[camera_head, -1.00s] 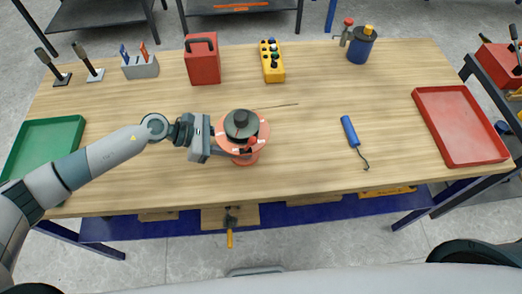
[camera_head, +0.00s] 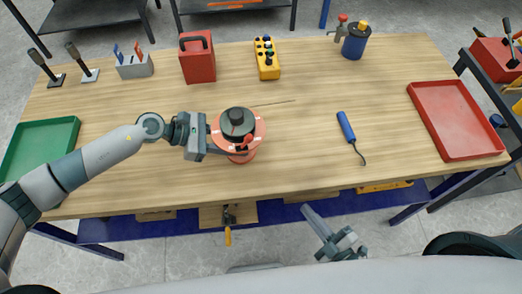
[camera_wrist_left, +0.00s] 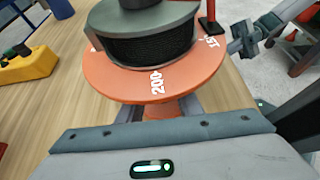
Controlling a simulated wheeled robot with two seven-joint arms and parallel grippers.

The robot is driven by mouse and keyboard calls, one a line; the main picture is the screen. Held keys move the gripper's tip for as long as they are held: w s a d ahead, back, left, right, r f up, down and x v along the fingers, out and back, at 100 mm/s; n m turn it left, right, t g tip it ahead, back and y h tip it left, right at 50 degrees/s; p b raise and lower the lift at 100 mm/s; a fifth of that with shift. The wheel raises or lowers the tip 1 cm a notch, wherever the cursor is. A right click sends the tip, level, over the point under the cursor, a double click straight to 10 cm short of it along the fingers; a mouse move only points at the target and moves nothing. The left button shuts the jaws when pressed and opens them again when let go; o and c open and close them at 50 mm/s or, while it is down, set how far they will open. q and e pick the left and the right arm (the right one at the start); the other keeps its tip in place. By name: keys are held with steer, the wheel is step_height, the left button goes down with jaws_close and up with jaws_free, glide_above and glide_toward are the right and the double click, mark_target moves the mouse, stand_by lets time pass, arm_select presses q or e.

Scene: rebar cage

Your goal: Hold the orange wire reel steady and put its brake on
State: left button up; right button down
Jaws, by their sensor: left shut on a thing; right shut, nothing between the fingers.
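The orange wire reel (camera_head: 258,131) stands upright on the table, with a dark grey drum and cap on top. It also shows in the left wrist view (camera_wrist_left: 120,85), with white marks on its flange. A red lever (camera_head: 246,144) sits at the near side of the reel; its upright end shows in the left wrist view (camera_wrist_left: 207,12). My left gripper (camera_head: 208,148) is shut on the reel from the left, below the flange; the flange partly hides its fingers. My right gripper (camera_head: 343,243) is shut and empty, in front of the table's near edge, apart from the reel.
A blue-handled hook tool (camera_head: 346,127) lies right of the reel, with a red tray (camera_head: 459,152) beyond it. A green tray (camera_head: 71,126) is at the left. A red box (camera_head: 197,65) and yellow button box (camera_head: 268,72) stand behind.

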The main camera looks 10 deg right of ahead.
mark_target(246, 141)
steer(key=s+a+r+n+t+y, duration=0.1)
steer(key=a+r+n+y, duration=0.1)
steer(key=r, duration=0.8)
steer(key=s+a+r+n+t+y, duration=0.1)
steer(key=a+r+n+y, duration=0.1)
steer(key=r, duration=0.8)
steer(key=shift+a+r+n, duration=0.4)
steer(key=shift+a+n, duration=0.1)
steer(key=shift+a, duration=0.55)
steer(key=x, duration=1.4)
steer(key=shift+r, duration=0.2)
